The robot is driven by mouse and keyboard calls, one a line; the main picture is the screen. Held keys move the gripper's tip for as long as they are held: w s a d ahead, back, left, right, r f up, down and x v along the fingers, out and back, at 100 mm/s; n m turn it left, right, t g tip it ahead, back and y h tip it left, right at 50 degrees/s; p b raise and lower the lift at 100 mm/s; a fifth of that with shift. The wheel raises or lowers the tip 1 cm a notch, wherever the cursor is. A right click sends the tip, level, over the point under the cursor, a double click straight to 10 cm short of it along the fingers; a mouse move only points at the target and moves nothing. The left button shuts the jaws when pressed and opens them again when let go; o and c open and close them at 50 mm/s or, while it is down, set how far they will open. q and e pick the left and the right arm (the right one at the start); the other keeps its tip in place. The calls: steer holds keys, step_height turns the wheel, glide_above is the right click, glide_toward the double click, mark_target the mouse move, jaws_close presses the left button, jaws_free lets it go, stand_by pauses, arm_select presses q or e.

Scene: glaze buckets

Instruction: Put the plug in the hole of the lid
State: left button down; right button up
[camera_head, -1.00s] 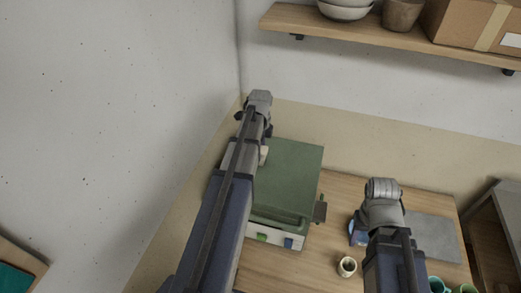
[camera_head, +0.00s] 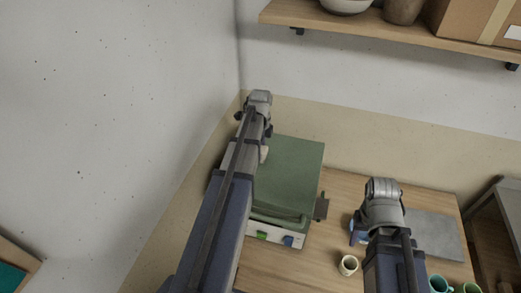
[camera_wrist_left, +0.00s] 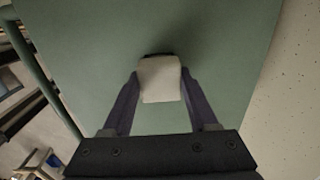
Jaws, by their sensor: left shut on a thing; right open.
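A pale, off-white plug (camera_wrist_left: 160,80) is held between the two fingers of my left gripper (camera_wrist_left: 158,90), which is shut on it. It lies over the green lid (camera_wrist_left: 235,60) in the left wrist view. A dark patch shows at the plug's far edge; I cannot tell whether it is the hole or part of the plug. In the head view the green lid (camera_head: 293,165) tops a box with a pale front, and a bit of the plug (camera_head: 264,154) shows beside my left arm. My right gripper (camera_head: 358,230) is open at the right, its fingers mostly hidden by its wrist.
A small cup (camera_head: 348,265) stands on the wooden table (camera_head: 320,272). A grey slab (camera_head: 436,236) lies right of my right wrist, with teal (camera_head: 439,284) and green (camera_head: 469,288) cups in front. A shelf (camera_head: 400,33) hangs on the wall above. A wall closes the left side.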

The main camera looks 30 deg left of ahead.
arm_select(q)
steer(key=shift+f, duration=0.15)
steer(key=shift+f+b, duration=0.5)
steer(key=shift+b, duration=0.05)
steer(key=shift+f, duration=0.15)
steer(key=shift+f+b, duration=0.3)
steer(key=shift+b, duration=0.2)
steer(key=shift+c, duration=0.3)
jaws_free()
steer(key=shift+o, duration=0.3)
steer(key=shift+r, duration=0.15)
